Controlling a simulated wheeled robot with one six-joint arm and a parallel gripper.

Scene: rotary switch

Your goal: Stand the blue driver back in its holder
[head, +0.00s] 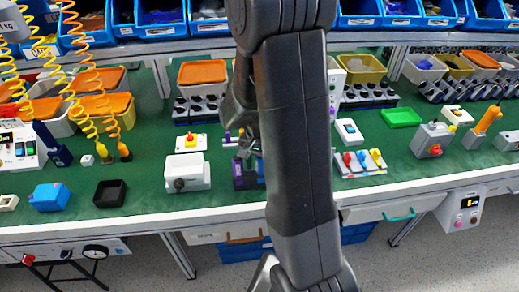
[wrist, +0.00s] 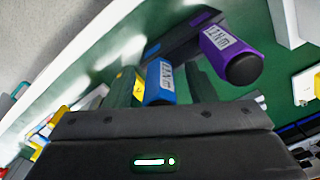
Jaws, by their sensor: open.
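The blue driver (wrist: 160,82), with a white label on its handle, shows in the wrist view between the two fingers of my gripper (wrist: 161,76). The fingers are open, one on each side of the handle; whether either touches it I cannot tell. The dark holder (wrist: 185,38) lies just beyond the handle, and the blue driver's lower end is hidden, so I cannot tell how it sits there. A purple driver (wrist: 226,52) stands at the holder, right of the blue one. In the head view my arm hides most of my gripper (head: 250,148) and the blue driver; part of the holder (head: 240,175) shows.
A white box with a dark knob (head: 186,172) stands left of the holder. A row of coloured levers (head: 361,161) stands to the right. A small yellow part (wrist: 138,88) shows beside the left finger. Bins line the back; green bench top (head: 140,178) is bare in places.

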